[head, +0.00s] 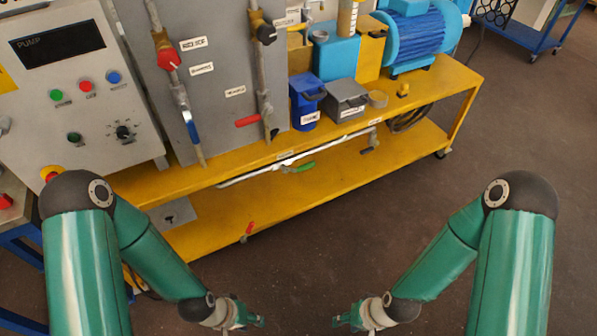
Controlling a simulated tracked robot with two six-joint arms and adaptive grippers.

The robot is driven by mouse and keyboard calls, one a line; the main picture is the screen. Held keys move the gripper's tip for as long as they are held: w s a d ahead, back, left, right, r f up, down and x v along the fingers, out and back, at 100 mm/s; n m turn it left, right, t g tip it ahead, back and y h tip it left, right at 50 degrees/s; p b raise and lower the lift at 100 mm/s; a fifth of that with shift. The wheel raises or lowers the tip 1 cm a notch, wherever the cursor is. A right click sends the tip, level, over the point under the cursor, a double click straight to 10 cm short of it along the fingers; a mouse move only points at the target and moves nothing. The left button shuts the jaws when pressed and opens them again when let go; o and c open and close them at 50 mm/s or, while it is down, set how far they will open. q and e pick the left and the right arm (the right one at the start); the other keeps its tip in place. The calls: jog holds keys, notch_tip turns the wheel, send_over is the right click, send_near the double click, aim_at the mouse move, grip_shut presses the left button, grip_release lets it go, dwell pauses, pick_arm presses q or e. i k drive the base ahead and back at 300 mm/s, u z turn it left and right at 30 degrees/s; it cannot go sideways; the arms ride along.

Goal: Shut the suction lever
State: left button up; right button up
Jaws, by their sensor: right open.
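Several valve levers show in the head view, with labels too small to read surely, so I cannot tell which is the suction lever. On the grey panel are a red lever (169,59), a blue lever (191,131), a black handle (266,32) and another red lever (247,121). A green lever (301,168) sits on the low pipe under the bench's front edge. A red lever (250,228) stands by the lower shelf. My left gripper (257,321) and my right gripper (341,321) are low at the front, apart from every lever. The right is open; the left's jaws are unclear.
The yellow bench (440,84) carries a blue motor (414,32), a blue bin (305,108) and a grey box (346,100). A control box (75,95) marked PUMP stands at the left. The brown floor (400,190) in front is clear.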

aim_at(303, 167)
jog(key=z, duration=0.2)
jog(key=i, duration=0.95)
jog(key=u, duration=1.4)
jog(key=k, duration=0.9)
jog(key=z, duration=0.8)
jog(key=i, duration=0.75)
jog(key=z, duration=0.1)
